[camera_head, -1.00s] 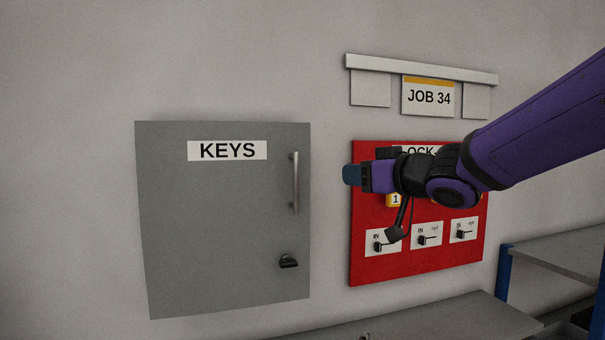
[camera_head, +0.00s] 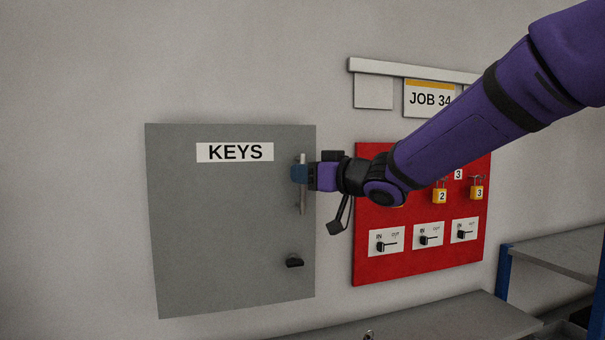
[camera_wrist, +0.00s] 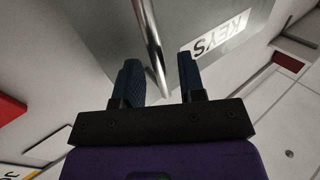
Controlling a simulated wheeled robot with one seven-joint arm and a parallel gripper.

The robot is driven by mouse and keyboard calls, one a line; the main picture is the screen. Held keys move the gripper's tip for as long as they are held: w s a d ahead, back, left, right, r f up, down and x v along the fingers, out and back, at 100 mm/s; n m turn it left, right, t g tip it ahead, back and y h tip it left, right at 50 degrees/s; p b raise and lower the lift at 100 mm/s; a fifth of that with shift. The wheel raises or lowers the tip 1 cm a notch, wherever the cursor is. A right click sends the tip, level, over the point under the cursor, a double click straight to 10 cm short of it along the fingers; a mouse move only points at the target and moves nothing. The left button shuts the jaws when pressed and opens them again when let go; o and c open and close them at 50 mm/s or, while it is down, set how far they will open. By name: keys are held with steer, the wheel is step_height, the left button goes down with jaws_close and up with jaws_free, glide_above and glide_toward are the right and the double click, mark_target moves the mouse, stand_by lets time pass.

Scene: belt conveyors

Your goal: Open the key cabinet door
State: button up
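The grey key cabinet (camera_head: 225,230) is on the wall with its door shut and a "KEYS" label (camera_head: 235,152). A vertical metal bar handle (camera_head: 303,203) is near the door's right edge, and a dark latch knob (camera_head: 294,262) sits below it. My gripper (camera_head: 299,172) is at the upper part of the handle. In the wrist view my gripper (camera_wrist: 162,80) is open, with a blue finger on each side. The handle (camera_wrist: 150,40) runs between the fingers, with gaps visible beside it. The cabinet door (camera_wrist: 185,20) also shows there.
A red lockout board (camera_head: 375,270) with yellow padlocks (camera_head: 439,192) and small switches is right of the cabinet, behind my arm. A rail with a "JOB 34" card (camera_head: 428,97) hangs above it. A grey surface (camera_head: 430,318) runs below. The wall left of the cabinet is clear.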

steer(key=shift+w+a, duration=0.35)
steer(key=shift+a, duration=0.15)
jaws_close()
